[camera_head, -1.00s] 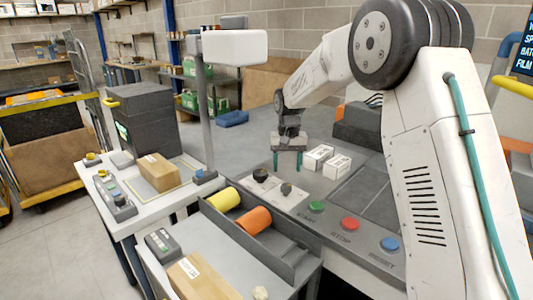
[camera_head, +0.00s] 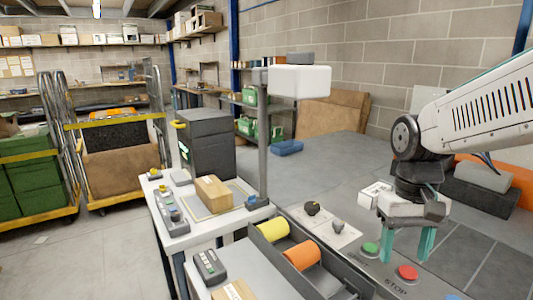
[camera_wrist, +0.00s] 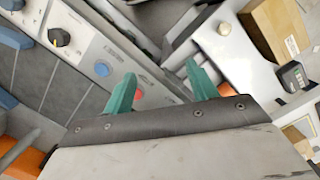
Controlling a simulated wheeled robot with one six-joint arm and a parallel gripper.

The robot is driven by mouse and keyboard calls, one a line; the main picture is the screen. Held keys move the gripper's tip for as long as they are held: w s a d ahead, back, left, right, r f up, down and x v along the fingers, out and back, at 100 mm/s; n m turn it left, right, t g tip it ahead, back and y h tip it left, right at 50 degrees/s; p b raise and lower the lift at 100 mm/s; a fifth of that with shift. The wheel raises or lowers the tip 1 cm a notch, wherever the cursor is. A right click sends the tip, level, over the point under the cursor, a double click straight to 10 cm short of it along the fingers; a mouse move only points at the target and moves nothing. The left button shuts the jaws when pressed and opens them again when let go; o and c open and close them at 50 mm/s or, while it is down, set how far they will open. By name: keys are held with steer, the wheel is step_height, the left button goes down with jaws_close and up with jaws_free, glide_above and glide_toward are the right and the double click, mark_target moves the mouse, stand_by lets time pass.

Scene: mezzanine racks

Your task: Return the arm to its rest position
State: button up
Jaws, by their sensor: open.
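My gripper (camera_head: 406,245) hangs at the right of the head view, fingers down, in front of the grey worktop. Its two teal fingers are spread apart with nothing between them. They overlap the area beside the green button (camera_head: 370,249) and the red button (camera_head: 407,272); their height above the panel is hard to tell. In the wrist view my gripper (camera_wrist: 161,72) also shows open and empty, with a blue button (camera_wrist: 101,68) and a dark knob (camera_wrist: 59,37) beyond it. My arm is bent, its white link running off the right edge.
A small white carton (camera_head: 375,193) lies just left of my wrist. Yellow and orange rolls (camera_head: 303,255) lie in a grey tray. A brown box (camera_head: 214,194) stands on the white side table.

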steer(key=s+r+t, duration=0.2)
steer(key=s, duration=1.2)
steer(key=shift+s+d+r+t, duration=0.15)
steer(key=shift+s+d+t, duration=0.1)
steer(key=shift+d+t, duration=0.15)
